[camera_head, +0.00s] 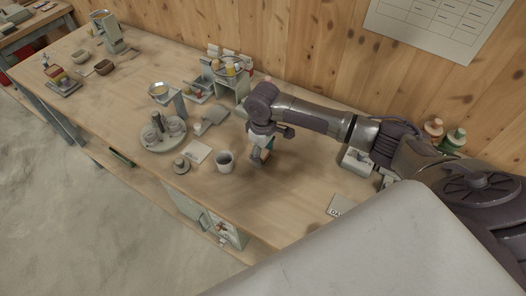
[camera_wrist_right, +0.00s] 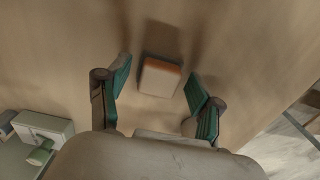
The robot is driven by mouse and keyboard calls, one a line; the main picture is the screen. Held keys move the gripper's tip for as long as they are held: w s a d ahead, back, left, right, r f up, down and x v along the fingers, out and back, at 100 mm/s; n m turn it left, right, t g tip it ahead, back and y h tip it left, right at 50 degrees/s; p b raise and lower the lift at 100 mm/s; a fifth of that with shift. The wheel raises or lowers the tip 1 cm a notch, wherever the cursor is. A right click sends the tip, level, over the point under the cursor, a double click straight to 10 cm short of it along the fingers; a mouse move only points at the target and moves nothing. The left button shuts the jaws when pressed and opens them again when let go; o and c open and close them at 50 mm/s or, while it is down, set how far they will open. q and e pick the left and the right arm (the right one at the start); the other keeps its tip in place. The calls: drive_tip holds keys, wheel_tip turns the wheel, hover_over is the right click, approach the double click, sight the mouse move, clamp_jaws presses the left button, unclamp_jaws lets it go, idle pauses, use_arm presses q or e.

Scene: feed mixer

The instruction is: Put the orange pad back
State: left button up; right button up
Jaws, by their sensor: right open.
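The orange pad (camera_wrist_right: 160,77) lies on the wooden table in the right wrist view. It is a small block with an orange top edge and a paler near face. My right gripper (camera_wrist_right: 158,98) is open, with one green-lined finger on each side of the pad. The fingers appear apart from it, and the pad is a little beyond the line between the fingertips. In the head view my right gripper (camera_head: 262,154) points down over the table, and I cannot make out the pad there. My left gripper is not in view.
A grey cup (camera_head: 224,162) stands just left of my right gripper. A round tray (camera_head: 163,135) with cups and a small rack (camera_head: 232,80) stand farther left and back. A pale box (camera_head: 357,160) sits to the right. Bare table lies in front of the gripper.

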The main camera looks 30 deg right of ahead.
sight(263, 153)
drive_tip(key=shift+r, duration=0.15)
wheel_tip(263, 153, up, 12)
drive_tip(key=b, duration=0.1)
idle(0.3)
idle(0.4)
